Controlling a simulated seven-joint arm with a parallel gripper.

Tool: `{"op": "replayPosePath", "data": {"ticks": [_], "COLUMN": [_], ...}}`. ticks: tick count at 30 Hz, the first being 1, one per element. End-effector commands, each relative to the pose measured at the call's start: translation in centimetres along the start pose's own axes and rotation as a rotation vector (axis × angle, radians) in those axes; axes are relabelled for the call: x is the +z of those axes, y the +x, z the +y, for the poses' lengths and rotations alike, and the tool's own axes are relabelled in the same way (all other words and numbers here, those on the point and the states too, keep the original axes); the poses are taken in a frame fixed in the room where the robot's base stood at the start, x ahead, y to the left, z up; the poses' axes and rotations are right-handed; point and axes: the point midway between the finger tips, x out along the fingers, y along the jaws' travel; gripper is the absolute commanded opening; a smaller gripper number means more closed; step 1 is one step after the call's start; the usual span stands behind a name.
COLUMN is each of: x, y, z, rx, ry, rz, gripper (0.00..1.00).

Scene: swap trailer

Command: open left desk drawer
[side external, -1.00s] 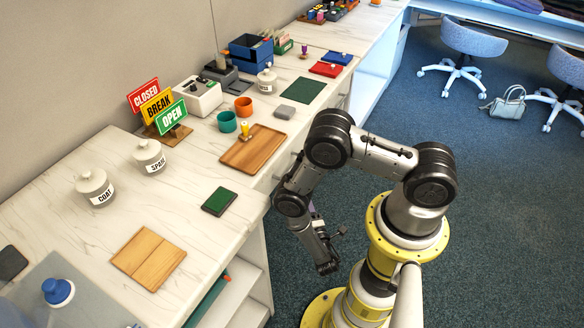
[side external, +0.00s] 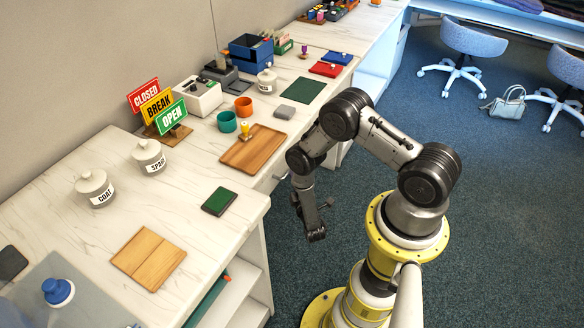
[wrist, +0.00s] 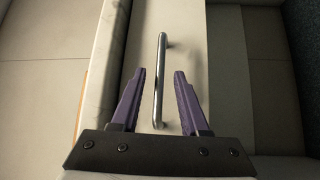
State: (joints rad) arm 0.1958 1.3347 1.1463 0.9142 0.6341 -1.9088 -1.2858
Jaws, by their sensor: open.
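My gripper (wrist: 159,75) is open in the wrist view, with its two purple fingers apart. A metal bar handle (wrist: 160,85) on a pale drawer front (wrist: 190,50) lies between the fingers in that view, and its far end extends past the fingertips. I cannot tell how deep the fingers sit around the handle or whether they touch it. In the side view my gripper (side external: 315,234) hangs low in front of the desk (side external: 225,160). The handle near the gripper is hard to make out there, and the drawer appears shut.
The desktop holds a wooden tray (side external: 253,148), a green pad (side external: 219,201), a wooden board (side external: 148,259) and jars (side external: 148,156). Open shelves (side external: 240,290) stand below the near end of the desk.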

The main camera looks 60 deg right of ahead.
Motion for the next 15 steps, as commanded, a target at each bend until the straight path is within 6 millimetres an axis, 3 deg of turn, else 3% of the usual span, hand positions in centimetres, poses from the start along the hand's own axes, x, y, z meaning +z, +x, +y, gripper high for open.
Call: {"op": "replayPosePath", "data": {"ticks": [6,15], "x": [0.0,0.0], "y": [2.4,3.0], "z": [0.0,0.0], "rx": [0.0,-0.001], "ry": [0.0,-0.001], "rz": [-0.001,0.0], "gripper": [0.45,0.45]}}
